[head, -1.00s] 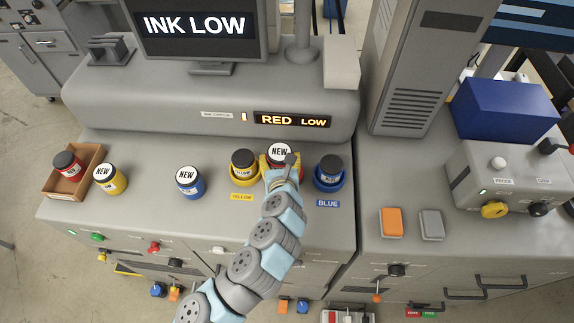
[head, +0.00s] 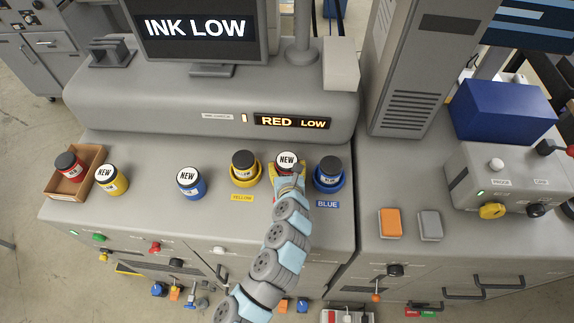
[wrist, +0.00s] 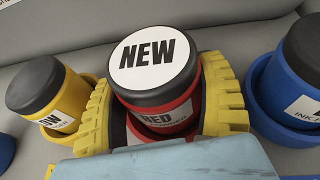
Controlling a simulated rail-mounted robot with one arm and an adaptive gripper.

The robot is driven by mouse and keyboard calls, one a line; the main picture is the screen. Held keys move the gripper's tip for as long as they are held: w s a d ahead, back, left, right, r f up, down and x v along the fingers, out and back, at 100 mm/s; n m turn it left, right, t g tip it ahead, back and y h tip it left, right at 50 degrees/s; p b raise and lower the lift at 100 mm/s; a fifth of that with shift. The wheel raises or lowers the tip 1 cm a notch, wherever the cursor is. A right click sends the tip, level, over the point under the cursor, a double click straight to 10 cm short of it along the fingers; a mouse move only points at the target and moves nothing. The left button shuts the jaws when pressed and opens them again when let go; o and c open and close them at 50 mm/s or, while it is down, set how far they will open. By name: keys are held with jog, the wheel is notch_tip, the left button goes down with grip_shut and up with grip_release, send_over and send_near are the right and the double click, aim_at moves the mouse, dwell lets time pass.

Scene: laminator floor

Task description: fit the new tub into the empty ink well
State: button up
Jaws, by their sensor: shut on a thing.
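A red tub with a black lid marked NEW (head: 286,160) is between the yellow and blue wells. In the wrist view the red tub (wrist: 160,75) stands between the yellow fingers of my gripper (wrist: 165,110), which is shut on it. Its label reads RED. My gripper (head: 288,178) covers most of the tub and the place beneath it in the head view, so I cannot tell whether the tub sits in a well or above it.
A yellow tub (head: 244,162) and a blue tub (head: 330,167) stand in wells close on either side. NEW yellow (head: 112,179) and blue (head: 190,183) tubs stand at left, beside a wooden tray (head: 82,186) holding a red tub (head: 66,162). The display (head: 292,121) reads RED LOW.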

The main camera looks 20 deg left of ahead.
jog(key=shift+f, duration=0.3)
jog(key=o, duration=1.2)
jog(key=shift+o, duration=0.2)
jog(key=shift+r, duration=0.4)
jog(key=b+v, duration=0.1)
jog(key=v, duration=1)
jog(key=shift+s, duration=0.4)
jog(key=shift+d, duration=0.25)
